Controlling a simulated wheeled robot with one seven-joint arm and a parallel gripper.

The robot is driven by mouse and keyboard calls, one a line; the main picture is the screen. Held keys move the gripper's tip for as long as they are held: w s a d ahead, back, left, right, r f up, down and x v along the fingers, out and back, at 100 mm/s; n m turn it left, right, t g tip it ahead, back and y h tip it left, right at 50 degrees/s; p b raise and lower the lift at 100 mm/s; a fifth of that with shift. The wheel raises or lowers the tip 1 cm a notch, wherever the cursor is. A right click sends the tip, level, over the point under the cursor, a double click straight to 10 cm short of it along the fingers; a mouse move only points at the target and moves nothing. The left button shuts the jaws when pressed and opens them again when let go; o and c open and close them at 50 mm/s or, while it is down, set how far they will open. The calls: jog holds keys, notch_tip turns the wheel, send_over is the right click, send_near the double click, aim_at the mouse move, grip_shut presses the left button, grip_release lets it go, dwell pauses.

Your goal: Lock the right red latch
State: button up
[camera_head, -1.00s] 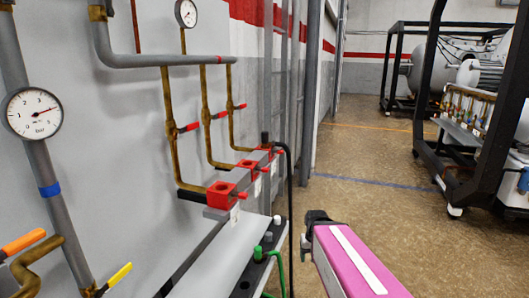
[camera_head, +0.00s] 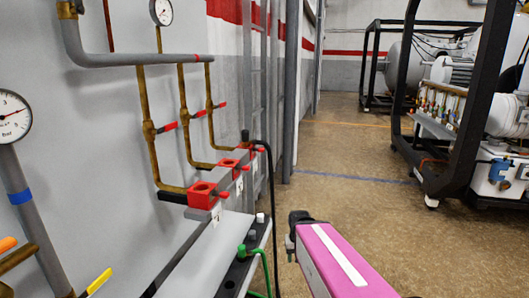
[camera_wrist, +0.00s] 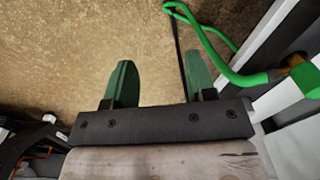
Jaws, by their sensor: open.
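Three red blocks stand in a row on a grey bar beside the wall in the head view: a near one (camera_head: 202,190), a middle one (camera_head: 228,168) and a far one at the right end (camera_head: 245,152). Each has a small red pin on its right side. Red-handled valves (camera_head: 167,127) sit on the brass pipes above. I cannot tell for sure which red part is the right latch. My gripper (camera_wrist: 160,85) is open and empty, its two green fingers apart over the brown floor in the wrist view. No red part shows there. The head view does not clearly show the fingers.
A green hose (camera_head: 265,262) bends up beside the bench; a green hose (camera_wrist: 225,70) also shows close to my right finger in the wrist view. A black cable (camera_head: 270,180) hangs past the blocks. A black-framed machine (camera_head: 465,130) stands right. The floor between (camera_head: 350,205) is clear.

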jog(key=shift+w, duration=0.25)
jog(key=c, duration=0.5)
jog(key=w+r+y, duration=0.1)
jog(key=w+r, duration=0.1)
jog(key=w, duration=0.1)
jog(key=w+a+r+m+y, duration=0.1)
jog(key=w+r+y, duration=0.1)
jog(key=w+a+r+m+t+y, duration=0.1)
jog(key=w+r+y, duration=0.1)
jog(key=w, duration=0.1)
jog(key=shift+w+a, duration=0.1)
jog(key=shift+w, duration=0.25)
grip_shut()
jog(key=w+d+r+t+y, duration=0.1)
jog(key=w+r+y, duration=0.3)
jog(key=r, duration=0.5)
jog(key=w+d+r+m+t+y, duration=0.1)
jog(key=w+d+r+t+y, duration=0.1)
jog(key=w+r, duration=0.4)
jog(key=w+d+r+m+t+y, duration=0.1)
jog(key=w+d+r+y, duration=0.3)
jog(key=r, duration=0.8)
jog(key=shift+w+t+y, duration=0.6)
jog(key=shift+w+y, duration=0.1)
jog(key=shift+y, duration=0.3)
